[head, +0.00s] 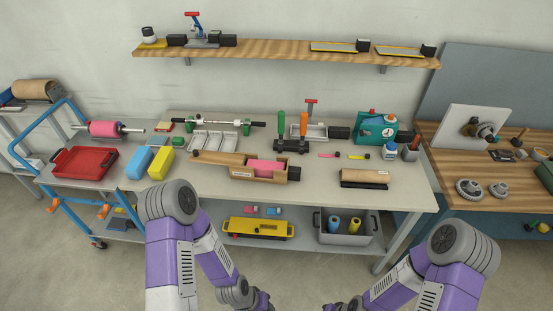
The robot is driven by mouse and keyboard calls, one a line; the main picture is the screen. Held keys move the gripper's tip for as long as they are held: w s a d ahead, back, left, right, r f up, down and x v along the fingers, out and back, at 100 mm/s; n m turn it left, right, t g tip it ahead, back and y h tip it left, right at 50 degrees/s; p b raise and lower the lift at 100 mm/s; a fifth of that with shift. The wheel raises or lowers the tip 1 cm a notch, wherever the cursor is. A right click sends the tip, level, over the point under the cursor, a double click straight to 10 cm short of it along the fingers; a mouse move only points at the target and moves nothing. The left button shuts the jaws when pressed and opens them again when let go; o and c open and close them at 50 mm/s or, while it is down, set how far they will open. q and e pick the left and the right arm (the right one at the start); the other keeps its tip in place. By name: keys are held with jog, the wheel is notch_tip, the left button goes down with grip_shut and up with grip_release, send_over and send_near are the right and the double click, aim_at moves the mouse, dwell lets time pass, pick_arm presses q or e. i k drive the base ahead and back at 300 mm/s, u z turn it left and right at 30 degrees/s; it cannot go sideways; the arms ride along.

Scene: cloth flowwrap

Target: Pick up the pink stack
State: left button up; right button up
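A pink stack (265,167) lies in an open wooden holder (263,177) near the middle of the workbench. The holder's walls hide its lower part. My two purple and grey arms rise at the bottom of the head view, in front of the bench, with their forearms pointing down. Neither gripper shows; both are below the frame edge. Nothing of mine touches the pink stack.
The bench (330,203) has free room at its front edge. A shelf (285,50) hangs above.

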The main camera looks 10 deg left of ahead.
aim_at(263, 168)
jog(key=u, duration=0.5)
jog(key=i, duration=0.8)
jog(key=u, duration=0.7)
